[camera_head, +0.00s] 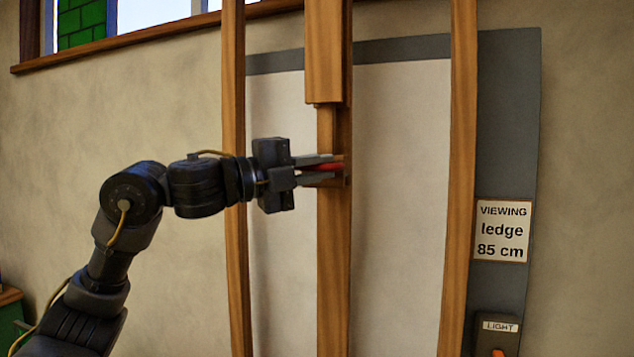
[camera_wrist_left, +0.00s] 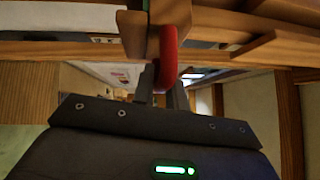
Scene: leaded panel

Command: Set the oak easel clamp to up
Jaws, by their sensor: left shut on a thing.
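The oak easel (camera_head: 236,250) stands against the wall, with tall posts at left and right and a central mast (camera_head: 333,265). A thicker wooden block (camera_head: 324,50) sits on the upper part of the mast. The clamp shows as a red handle (camera_head: 327,169) at the mast; in the left wrist view the red piece (camera_wrist_left: 168,55) stands between the fingertips. My left gripper (camera_head: 325,168) comes in from the left and is shut on the red handle. The fingers hide part of it. My right gripper is not in view.
A pale panel (camera_head: 400,180) with a grey border lies behind the posts. A sign (camera_head: 502,231) reading "VIEWING ledge 85 cm" and a light switch box (camera_head: 492,335) are at the right. A window (camera_head: 120,18) is at upper left. Open space lies left of the easel.

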